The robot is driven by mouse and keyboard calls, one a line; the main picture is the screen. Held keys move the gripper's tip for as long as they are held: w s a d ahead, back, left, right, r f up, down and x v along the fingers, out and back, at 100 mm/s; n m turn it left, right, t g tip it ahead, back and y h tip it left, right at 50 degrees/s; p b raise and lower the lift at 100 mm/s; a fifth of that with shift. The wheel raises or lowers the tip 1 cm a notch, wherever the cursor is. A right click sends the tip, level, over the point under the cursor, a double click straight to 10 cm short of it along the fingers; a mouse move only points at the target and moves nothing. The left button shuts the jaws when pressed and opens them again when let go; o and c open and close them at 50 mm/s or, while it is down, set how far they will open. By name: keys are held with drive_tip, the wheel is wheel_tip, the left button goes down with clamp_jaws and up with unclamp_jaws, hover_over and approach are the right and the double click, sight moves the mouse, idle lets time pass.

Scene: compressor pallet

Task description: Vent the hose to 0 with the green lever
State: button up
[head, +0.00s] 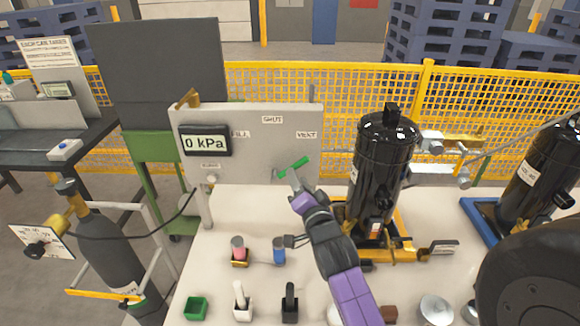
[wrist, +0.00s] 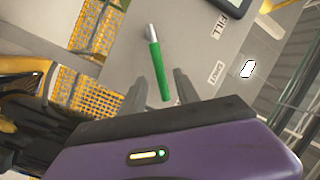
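The green lever (head: 293,167) is on the grey upright panel (head: 262,160), tilted with its right end higher, below the VENT label (head: 306,135). The SHUT label (head: 273,119) is at the panel's top middle, and the FILL label is partly hidden by the gauge. My gripper (head: 295,181) is at the lever. In the wrist view the lever (wrist: 160,72) extends from a silver end, and its near end lies between my open fingers (wrist: 161,85), with gaps visible on both sides. Whether a finger touches it is unclear.
A black tank (head: 383,165) stands close to the right of my arm. Small cups, a pink and a blue cylinder (head: 279,250) and a green box (head: 196,307) are on the pale tabletop. A grey gas cylinder (head: 112,255) with a hose stands at left. Yellow mesh fence runs behind.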

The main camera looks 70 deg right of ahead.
drive_tip(key=p+x, duration=0.1)
drive_tip(key=x, duration=0.5)
drive_tip(key=shift+s, duration=0.1)
clamp_jaws()
idle(1.3)
